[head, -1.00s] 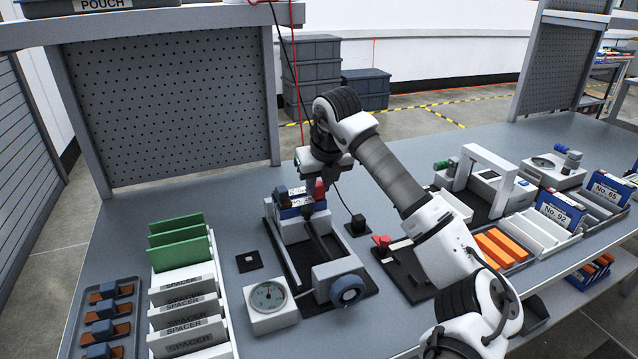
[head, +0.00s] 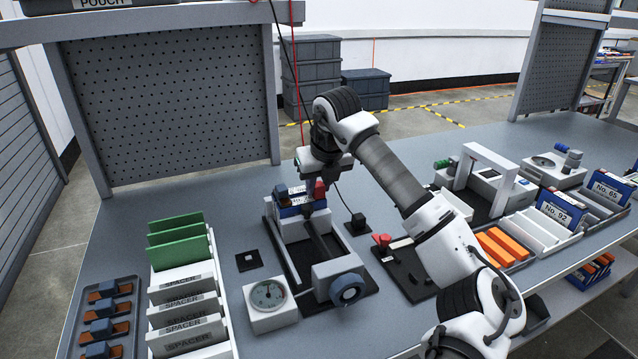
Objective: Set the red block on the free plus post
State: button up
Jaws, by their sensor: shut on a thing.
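My gripper (head: 316,184) is above the far end of the clamp fixture (head: 282,252) on the bench. It is shut on a small red block (head: 319,189), seen at the right end of a blue part with white labels (head: 297,209). The blue part sits on a white carrier in the fixture, with a dark blue and orange piece (head: 282,193) at its left end. The plus post cannot be made out; the block and gripper cover that end. I cannot tell whether the block touches the blue part.
A dial gauge (head: 268,294) and a blue-grey knob (head: 347,290) stand at the fixture's near end. A black block (head: 358,222) with a cable and a red-topped piece (head: 382,241) lie to the right. Spacer racks (head: 186,285) stand left.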

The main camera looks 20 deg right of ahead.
aim_at(319, 185)
dwell(0.4)
jog(key=o, duration=1)
jog(key=shift+o, duration=0.5)
jog(key=shift+o, duration=0.9)
jog(key=shift+r, duration=0.15)
jog(key=shift+r+p, duration=2.25)
jog(key=shift+r, duration=1.4)
